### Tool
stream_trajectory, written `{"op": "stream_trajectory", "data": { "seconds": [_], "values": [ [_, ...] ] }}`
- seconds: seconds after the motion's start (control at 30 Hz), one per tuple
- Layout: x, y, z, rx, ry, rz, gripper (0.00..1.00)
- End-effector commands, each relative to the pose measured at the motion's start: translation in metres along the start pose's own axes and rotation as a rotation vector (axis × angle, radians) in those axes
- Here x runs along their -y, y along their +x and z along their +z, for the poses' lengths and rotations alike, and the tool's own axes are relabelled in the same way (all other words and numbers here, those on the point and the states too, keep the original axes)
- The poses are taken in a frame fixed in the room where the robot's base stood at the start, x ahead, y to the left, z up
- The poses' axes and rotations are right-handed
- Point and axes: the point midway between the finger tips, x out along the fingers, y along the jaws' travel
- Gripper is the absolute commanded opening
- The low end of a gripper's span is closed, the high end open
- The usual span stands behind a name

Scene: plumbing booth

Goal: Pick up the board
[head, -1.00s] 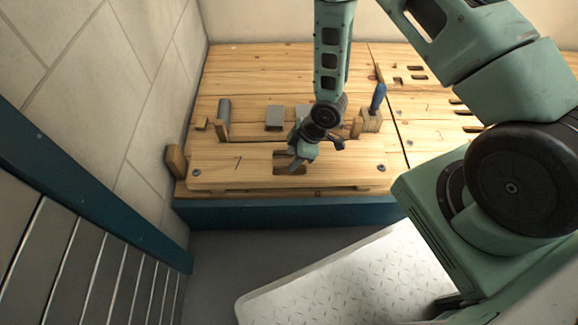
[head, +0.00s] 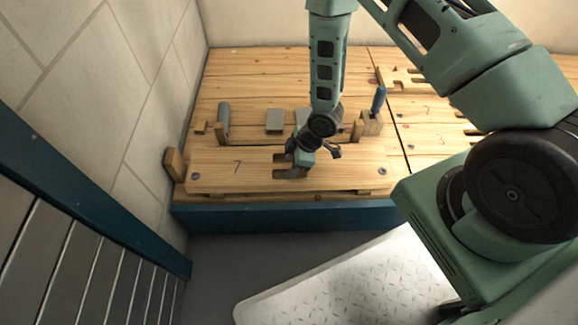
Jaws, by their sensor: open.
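The board (head: 215,170) is a long pale wooden plank marked with a 7, with a dark bolt near each end and a cut-out slot in its middle. It lies level along the front of the wooden bench. My gripper (head: 291,170) points down at the slot, with its jaws open at the slot's edges. The wrist and fingers hide part of the slot. I cannot tell whether the fingers touch the board.
A wooden stop (head: 174,164) stands by the board's left end. Behind the board are upright pegs, a grey cylinder (head: 223,116), a grey block (head: 275,120) and a blue-handled tool (head: 379,100) in a wooden holder. A tiled wall closes the left side.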

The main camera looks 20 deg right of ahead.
Motion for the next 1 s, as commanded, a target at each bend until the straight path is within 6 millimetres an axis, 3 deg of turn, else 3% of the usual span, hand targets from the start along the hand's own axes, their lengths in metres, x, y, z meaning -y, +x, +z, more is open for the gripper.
{"op": "stream_trajectory", "data": {
  "seconds": [0.13,0.17,0.3,0.73,1.0],
  "values": [
    [0.0,0.0,0.0,0.0,0.0,0.0,0.45],
    [0.0,0.0,0.0,0.0,0.0,0.0,0.4],
    [0.0,0.0,0.0,0.0,0.0,0.0,0.01],
    [-0.001,-0.006,-0.004,-0.002,-0.001,0.002,0.0],
    [-0.001,-0.053,-0.023,-0.003,0.0,0.003,0.0]
  ]
}}
